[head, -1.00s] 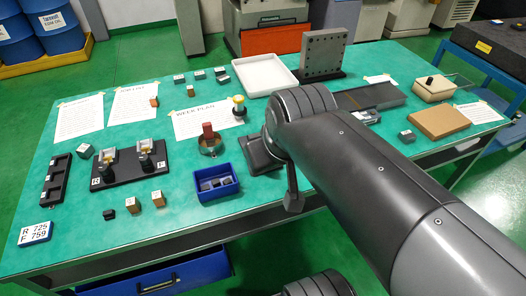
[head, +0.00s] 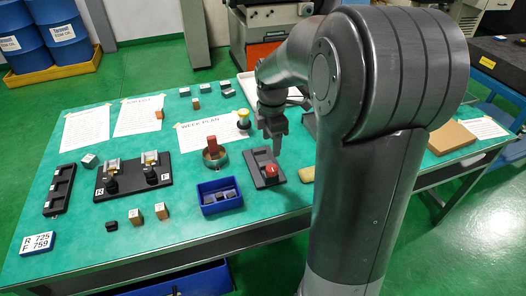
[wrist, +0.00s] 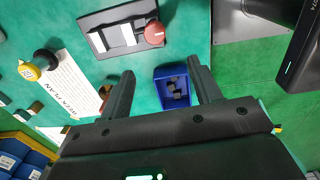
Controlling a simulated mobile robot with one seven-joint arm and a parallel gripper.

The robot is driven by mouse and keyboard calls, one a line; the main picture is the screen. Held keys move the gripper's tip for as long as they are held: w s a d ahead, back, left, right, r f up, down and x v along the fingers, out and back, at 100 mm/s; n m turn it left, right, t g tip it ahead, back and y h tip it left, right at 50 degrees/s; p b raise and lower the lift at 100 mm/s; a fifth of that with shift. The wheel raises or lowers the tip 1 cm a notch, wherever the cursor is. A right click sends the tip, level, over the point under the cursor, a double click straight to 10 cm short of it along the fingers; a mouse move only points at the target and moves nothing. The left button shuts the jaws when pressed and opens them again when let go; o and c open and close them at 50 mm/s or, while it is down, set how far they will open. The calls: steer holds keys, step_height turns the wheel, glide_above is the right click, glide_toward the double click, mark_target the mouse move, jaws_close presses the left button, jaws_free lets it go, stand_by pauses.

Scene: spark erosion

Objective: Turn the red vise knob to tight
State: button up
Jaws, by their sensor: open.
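The red vise knob (head: 271,170) sits at the front end of a small dark vise (head: 256,158) on the green table. In the wrist view the round red knob (wrist: 155,33) is at the edge of the dark vise (wrist: 110,28), which has pale bars on it. My gripper (head: 277,148) is above the vise in the head view, apart from the knob. In the wrist view my gripper (wrist: 160,80) is open and empty. The knob is beyond the fingertips, not between them. Any marking for tight is too small to read.
A blue bin (head: 205,206) with dark pieces stands left of the vise. Behind it are a metal ring with a red-brown upright part (head: 211,146) and a yellow-topped knob (head: 243,114). A black two-station fixture (head: 110,191) is further left.

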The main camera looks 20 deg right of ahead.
mark_target(271, 168)
steer(key=shift+n, duration=0.7)
steer(key=f, duration=0.4)
steer(key=w+f, duration=0.1)
steer(key=f, duration=0.7)
steer(key=shift+w+d+f, duration=0.15)
steer(key=shift+d+f, duration=0.1)
steer(key=shift+d, duration=0.15)
steer(key=shift+c, duration=0.6)
steer(key=c, duration=0.9)
